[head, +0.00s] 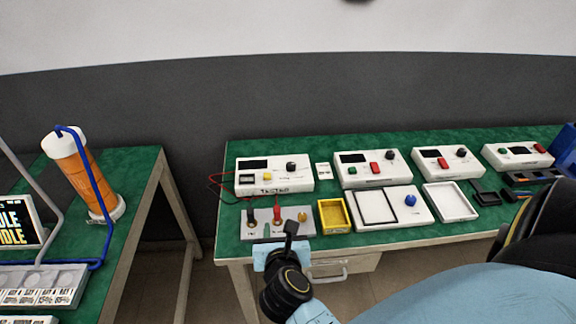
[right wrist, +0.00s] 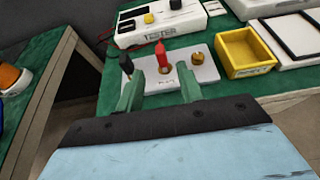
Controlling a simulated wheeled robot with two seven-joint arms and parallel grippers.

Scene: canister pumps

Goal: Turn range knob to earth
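The white tester (head: 268,184) stands at the left end of the right green bench, with a dark display, a yellow button (head: 267,177) and a black knob (head: 291,166). The knob's pointer and markings are too small to read. My right gripper (head: 290,234) is at the bench's front edge, in front of the grey plate (head: 264,229), short of the tester. In the right wrist view its green fingers (right wrist: 160,88) are apart with nothing held. My left gripper is out of view.
A black plug (right wrist: 126,65), a red plug (right wrist: 162,57) and a brass knob (right wrist: 197,58) stand up from the plate between gripper and tester. A yellow tray (head: 334,217) is right of it. Other white instruments (head: 372,168) line the bench. An orange canister (head: 85,178) stands on the left bench.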

